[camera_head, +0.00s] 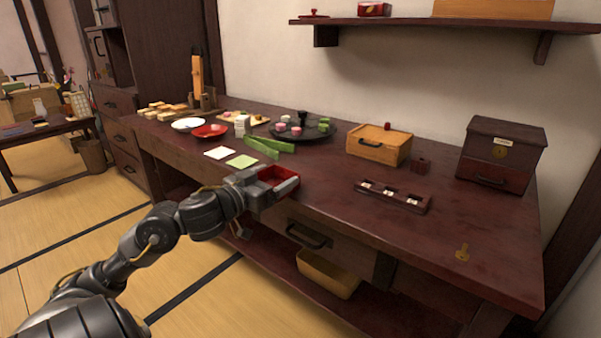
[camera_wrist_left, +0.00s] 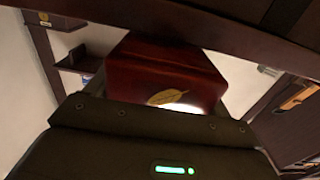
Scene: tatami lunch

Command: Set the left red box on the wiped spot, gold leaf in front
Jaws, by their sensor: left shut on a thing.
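My left gripper (camera_head: 268,185) is shut on a small red box (camera_head: 286,182) at the front edge of the dark wooden table (camera_head: 330,215). The box has a bright red inside and a darker rim in the head view. In the left wrist view the red box (camera_wrist_left: 165,72) shows a dark red face with a gold leaf (camera_wrist_left: 168,97) on it, just beyond the gripper body. The leaf is not visible in the head view. I cannot make out a wiped spot clearly. My right gripper is not in view.
Green strips (camera_head: 268,147), paper squares (camera_head: 241,161) and a round black tray (camera_head: 303,131) are behind the gripper.

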